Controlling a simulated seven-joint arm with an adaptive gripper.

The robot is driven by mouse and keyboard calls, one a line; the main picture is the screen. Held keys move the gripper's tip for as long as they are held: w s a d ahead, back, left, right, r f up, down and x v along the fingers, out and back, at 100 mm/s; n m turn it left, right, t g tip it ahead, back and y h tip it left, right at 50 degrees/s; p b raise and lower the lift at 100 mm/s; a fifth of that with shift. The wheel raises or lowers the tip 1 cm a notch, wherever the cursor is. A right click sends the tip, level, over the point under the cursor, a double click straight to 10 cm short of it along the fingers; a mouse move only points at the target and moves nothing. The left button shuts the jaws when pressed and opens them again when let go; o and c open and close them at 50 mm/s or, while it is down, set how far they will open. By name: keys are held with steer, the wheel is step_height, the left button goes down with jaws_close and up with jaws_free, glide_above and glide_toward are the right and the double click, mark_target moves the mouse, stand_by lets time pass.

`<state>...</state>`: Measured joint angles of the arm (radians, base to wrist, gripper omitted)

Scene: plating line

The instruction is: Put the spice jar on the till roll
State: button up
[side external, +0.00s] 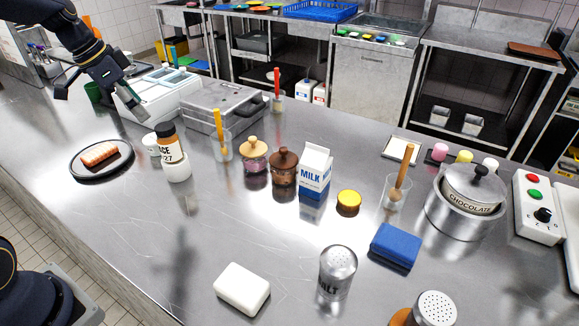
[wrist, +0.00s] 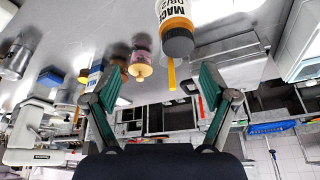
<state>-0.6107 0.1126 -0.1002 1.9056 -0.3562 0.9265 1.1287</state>
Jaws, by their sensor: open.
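The spice jar (side external: 168,146), orange with a black cap and a white label, is upright. It appears to stand on a short white cylinder, which looks like the till roll (side external: 178,169); the exact contact is hard to make out. The jar also shows in the wrist view (wrist: 176,22), cap toward the gripper, with its base cut off by the picture's edge. My gripper (side external: 97,101) is open and empty, apart from the jar, up and to its left. In the wrist view, nothing lies between the spread fingers (wrist: 160,85).
A white cup-like thing (side external: 151,144) and a dark plate (side external: 78,168) with food stand left of the jar. A metal grill box (side external: 215,108) is behind. A glass with a yellow-handled tool (side external: 221,147) and lidded jars (side external: 254,160) stand right.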

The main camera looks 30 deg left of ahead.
steer(key=s+d+r+n+t+y, duration=0.1)
steer(key=s+d+n, duration=0.4)
steer(key=s+d, duration=0.9)
steer(key=s+r, duration=0.1)
steer(key=s, duration=0.2)
steer(key=shift+r+t+y, duration=0.3)
steer(key=shift+t+y, duration=0.1)
